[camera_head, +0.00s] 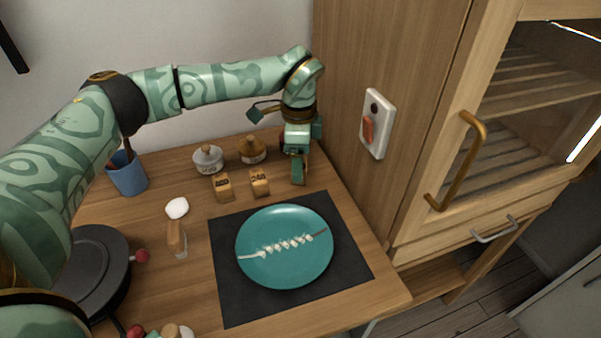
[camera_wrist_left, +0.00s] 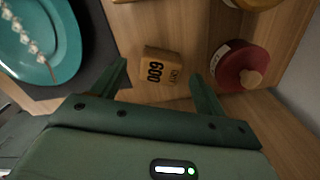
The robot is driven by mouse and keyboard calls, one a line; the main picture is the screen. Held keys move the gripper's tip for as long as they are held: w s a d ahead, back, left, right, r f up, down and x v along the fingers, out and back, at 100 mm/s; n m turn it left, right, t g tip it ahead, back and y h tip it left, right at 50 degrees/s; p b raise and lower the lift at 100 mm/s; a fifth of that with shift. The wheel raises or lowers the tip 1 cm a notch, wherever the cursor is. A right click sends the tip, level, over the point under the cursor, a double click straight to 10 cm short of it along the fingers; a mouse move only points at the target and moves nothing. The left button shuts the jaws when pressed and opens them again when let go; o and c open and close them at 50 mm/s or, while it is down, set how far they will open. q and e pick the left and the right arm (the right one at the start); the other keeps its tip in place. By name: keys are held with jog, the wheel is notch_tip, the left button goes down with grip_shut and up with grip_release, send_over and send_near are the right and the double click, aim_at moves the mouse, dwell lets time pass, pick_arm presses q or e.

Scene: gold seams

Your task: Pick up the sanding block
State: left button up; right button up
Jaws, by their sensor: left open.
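A wooden sanding block (camera_wrist_left: 158,72) marked "600 GRIT" lies on the table in the left wrist view, between the two spread fingers of my left gripper (camera_wrist_left: 160,76). The fingers look apart from it, and I cannot tell their height over it. In the head view my left gripper (camera_head: 298,172) points down near the table's back right, beside the cabinet, and hides most of that spot. Two other labelled wooden blocks, one (camera_head: 222,187) at left and one (camera_head: 260,183) at right, stand to its left. My right gripper is not in view.
A teal plate (camera_head: 262,270) with a pale seam lies on a dark mat (camera_head: 228,302). A white jar (camera_head: 208,160), an amber jar (camera_head: 252,150) and a red jar (camera_wrist_left: 240,66) stand behind the blocks. A blue cup (camera_head: 127,178) is at left. The wooden cabinet (camera_head: 400,40) bounds the right.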

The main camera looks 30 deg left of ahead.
pick_arm(q)
notch_tip(320, 180, down, 3)
jog(key=shift+r, duration=0.2)
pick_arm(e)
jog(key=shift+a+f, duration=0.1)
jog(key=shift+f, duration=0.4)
pick_arm(q)
jog(key=c, duration=1.1)
jog(key=shift+c, duration=0.2)
